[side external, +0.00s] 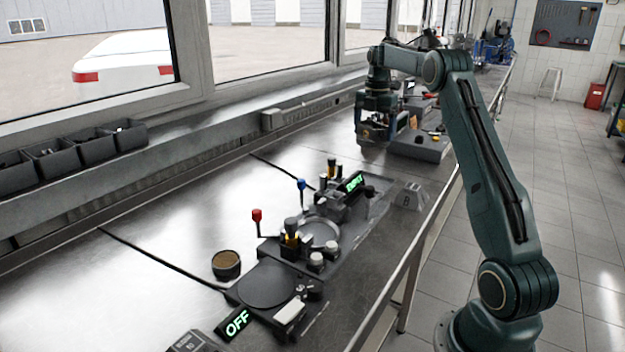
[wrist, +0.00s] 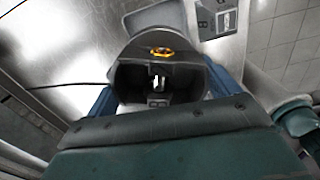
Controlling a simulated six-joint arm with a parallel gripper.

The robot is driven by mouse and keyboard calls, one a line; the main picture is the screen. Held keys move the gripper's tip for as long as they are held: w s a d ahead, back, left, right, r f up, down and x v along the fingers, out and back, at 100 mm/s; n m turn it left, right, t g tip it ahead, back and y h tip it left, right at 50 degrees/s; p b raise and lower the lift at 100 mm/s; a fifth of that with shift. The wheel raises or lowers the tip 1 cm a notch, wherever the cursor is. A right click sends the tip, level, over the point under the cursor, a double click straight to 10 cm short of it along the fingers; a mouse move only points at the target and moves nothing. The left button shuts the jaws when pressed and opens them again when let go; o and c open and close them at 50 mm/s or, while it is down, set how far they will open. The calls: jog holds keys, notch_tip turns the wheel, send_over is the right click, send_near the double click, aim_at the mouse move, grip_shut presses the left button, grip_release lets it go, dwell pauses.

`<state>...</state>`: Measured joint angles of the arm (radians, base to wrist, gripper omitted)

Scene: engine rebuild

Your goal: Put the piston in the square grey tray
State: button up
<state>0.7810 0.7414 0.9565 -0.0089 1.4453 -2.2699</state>
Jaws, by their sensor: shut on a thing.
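My gripper (side external: 377,133) is at the far part of the bench in the side view, above the bench top. In the wrist view its blue fingers stand on both sides of a dark grey, hollow, rounded part, which I take to be the piston (wrist: 132,82). The gripper is shut on it. An orange-yellow ring shape shows at the piston's far side. A low grey base (side external: 425,152) just right of the gripper may be the square grey tray.
Fixtures with coloured knobs and a green "OFF" sign (side external: 237,322) fill the near bench. A dark round cup-like part (side external: 226,265) stands left of them. Dark bins (side external: 97,147) line the window ledge. Bare bench (side external: 300,150) lies left of my gripper.

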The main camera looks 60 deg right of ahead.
notch_tip(320, 180, down, 10)
jog(key=shift+f, duration=0.1)
dwell(0.4)
jog(key=shift+f, duration=2.05)
jog(key=shift+f, duration=0.15)
jog(key=o, duration=1.1)
notch_tip(320, 180, up, 12)
jog(key=shift+r, duration=0.1)
